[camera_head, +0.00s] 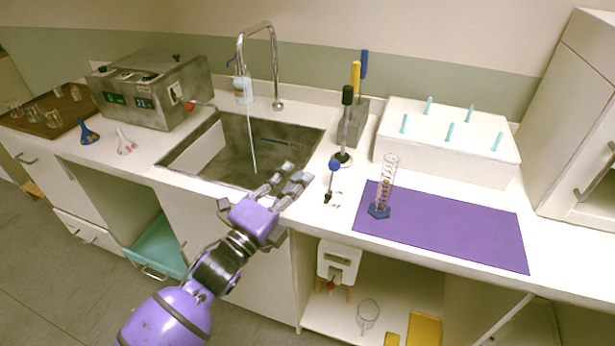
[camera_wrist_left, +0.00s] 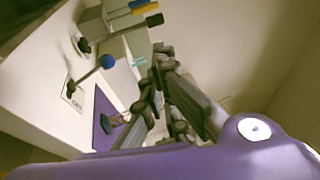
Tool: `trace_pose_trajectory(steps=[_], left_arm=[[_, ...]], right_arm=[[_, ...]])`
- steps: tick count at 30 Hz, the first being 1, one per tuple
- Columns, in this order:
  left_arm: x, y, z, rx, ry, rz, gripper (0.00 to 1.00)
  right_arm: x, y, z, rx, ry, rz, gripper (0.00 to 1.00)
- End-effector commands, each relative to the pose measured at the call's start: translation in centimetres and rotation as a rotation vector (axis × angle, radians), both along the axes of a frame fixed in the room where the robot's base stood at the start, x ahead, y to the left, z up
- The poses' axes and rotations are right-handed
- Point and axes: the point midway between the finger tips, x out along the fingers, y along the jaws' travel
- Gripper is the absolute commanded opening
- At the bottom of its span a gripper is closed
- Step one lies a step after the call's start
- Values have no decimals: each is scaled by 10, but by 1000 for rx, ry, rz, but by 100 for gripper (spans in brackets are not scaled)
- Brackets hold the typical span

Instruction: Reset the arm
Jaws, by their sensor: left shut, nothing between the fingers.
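My left gripper (camera_head: 292,174) is in front of the sink's front right edge, on my purple left arm. Its fingers are shut and empty, angled up and to the right. The left wrist view shows the grey fingers (camera_wrist_left: 163,66) close up with nothing held between them. My right gripper is in neither view.
The sink (camera_head: 246,146) with its faucet (camera_head: 274,70) lies behind the gripper. A stand with a blue knob (camera_head: 334,165) and a black-topped rod (camera_head: 346,115) stand to the right. A purple mat (camera_head: 450,228) holds a clear cylinder (camera_head: 386,185). A white rack (camera_head: 450,150) stands behind.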

Motion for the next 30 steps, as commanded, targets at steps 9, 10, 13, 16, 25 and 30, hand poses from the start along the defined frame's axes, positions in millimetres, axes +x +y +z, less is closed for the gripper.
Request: trace_pose_trajectory(steps=[9, 10, 13, 16, 25, 30], left_arm=[[-14, 10, 9, 1, -1, 0, 0], [-14, 10, 9, 1, -1, 0, 0], [-14, 9, 9, 0, 0, 0, 0], [-14, 9, 9, 0, 0, 0, 0], [-12, 10, 6, -57, 53, -13, 0], [-5, 16, -9, -244, 246, -19, 0]], right_arm=[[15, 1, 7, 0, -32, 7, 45], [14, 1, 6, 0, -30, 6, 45], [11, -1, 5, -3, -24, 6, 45], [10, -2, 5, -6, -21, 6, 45], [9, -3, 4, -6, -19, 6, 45], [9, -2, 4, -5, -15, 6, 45]])
